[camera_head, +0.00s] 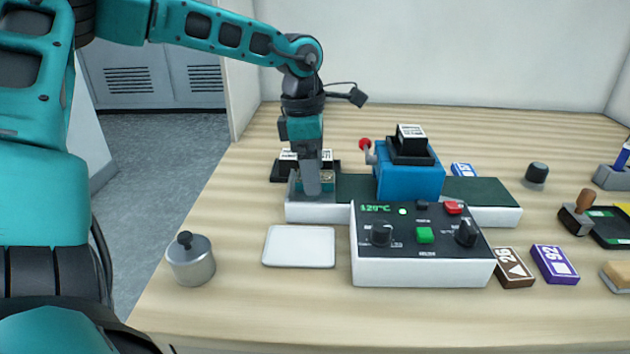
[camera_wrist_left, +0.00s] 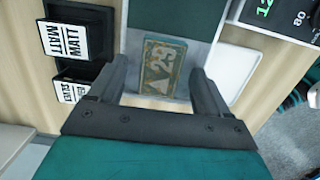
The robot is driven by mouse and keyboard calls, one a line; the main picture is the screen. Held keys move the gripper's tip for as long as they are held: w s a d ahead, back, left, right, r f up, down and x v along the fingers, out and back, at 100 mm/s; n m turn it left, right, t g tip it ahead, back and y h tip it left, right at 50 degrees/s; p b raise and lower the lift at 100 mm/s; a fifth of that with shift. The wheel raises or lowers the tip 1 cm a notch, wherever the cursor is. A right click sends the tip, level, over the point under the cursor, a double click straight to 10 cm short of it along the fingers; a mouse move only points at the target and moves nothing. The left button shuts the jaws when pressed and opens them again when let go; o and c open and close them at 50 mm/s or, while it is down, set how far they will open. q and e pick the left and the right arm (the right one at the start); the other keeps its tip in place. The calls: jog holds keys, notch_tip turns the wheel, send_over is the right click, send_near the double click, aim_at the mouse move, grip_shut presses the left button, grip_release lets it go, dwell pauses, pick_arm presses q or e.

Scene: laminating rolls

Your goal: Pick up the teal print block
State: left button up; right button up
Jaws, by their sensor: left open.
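The teal print block (camera_wrist_left: 164,66), worn and marked with a number and a triangle, lies at the end of the dark feed bed (camera_wrist_left: 168,20) in the left wrist view. In the head view it shows only in part behind my gripper (camera_head: 328,178). My left gripper (camera_head: 312,192) points down over this end of the machine. It is open, and in the left wrist view its fingertips (camera_wrist_left: 160,76) stand on either side of the block, with visible gaps. I cannot tell its exact height above the block. My right gripper is not in view.
Black holders with labelled cartridges (camera_wrist_left: 72,35) stand close beside the bed. In front are a white tray (camera_head: 299,246), a control box (camera_head: 422,265) and a metal pot (camera_head: 190,262). Other blocks (camera_head: 554,264) lie right.

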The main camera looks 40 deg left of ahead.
pick_arm(q)
jog(key=shift+f, duration=0.1)
jog(key=c, duration=1.1)
jog(key=shift+c, duration=0.2)
